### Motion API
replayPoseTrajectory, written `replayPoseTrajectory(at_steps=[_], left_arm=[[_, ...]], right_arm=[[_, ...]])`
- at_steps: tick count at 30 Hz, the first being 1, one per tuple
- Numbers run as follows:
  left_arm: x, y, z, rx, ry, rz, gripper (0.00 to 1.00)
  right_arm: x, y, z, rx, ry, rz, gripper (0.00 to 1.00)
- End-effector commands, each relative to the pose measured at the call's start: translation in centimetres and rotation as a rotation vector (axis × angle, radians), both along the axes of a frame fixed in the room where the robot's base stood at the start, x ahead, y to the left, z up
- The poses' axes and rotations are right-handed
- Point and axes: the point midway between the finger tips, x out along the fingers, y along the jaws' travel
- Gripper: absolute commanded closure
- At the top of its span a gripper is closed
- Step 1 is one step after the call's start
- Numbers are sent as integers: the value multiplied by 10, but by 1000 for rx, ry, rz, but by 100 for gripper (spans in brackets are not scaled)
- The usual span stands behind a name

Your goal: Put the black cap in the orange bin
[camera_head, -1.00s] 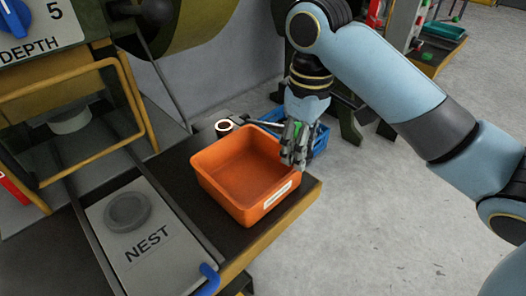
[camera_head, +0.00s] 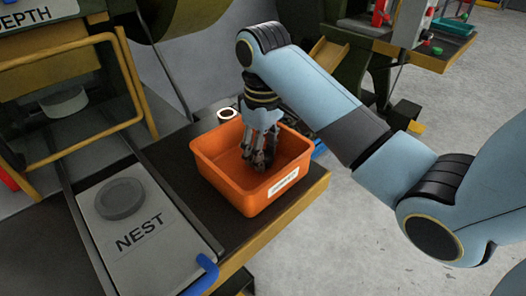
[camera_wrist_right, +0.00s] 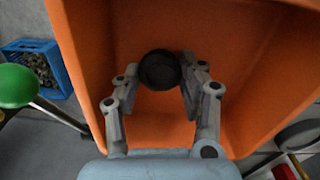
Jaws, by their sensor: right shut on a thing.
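The orange bin (camera_head: 222,178) stands on the dark bench top, open side up, with a white label on its front wall. My right gripper (camera_head: 264,160) points down over the bin, with its fingers inside the outline of the opening. In the right wrist view the black cap (camera_wrist_right: 160,70) is a dark round piece between the two fingertips, and the gripper is shut on it. The orange bin floor (camera_wrist_right: 160,128) shows around and below it. In the head view the fingers hide most of the cap. My left gripper is not in view.
A grey NEST plate (camera_head: 150,235) with a round grey disc (camera_head: 119,198) lies left of the bin. A blue handle (camera_head: 202,275) sits at its front. A blue crate (camera_wrist_right: 38,65) holding small pieces and a green knob (camera_wrist_right: 15,85) show beside the bin.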

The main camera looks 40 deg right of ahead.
Motion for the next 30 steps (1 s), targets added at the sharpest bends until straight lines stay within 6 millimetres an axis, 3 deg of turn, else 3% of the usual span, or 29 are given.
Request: replayPoseTrajectory(at_steps=[5, 6, 7, 17, 20, 25, 30], left_arm=[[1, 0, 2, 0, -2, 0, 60], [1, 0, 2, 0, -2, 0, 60], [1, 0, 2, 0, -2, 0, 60], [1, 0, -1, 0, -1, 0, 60], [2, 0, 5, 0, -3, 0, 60], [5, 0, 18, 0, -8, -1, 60], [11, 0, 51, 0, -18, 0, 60]], right_arm=[[0, 0, -2, 1, 1, 0, 88], [0, 0, -2, 0, 0, 0, 54], [0, 0, -2, 0, 0, 0, 50], [0, 0, 0, 0, -1, 0, 50], [1, 0, 14, 0, -4, 1, 50], [1, 0, 53, 0, -5, 1, 50], [0, 0, 92, 1, -3, 0, 50]])
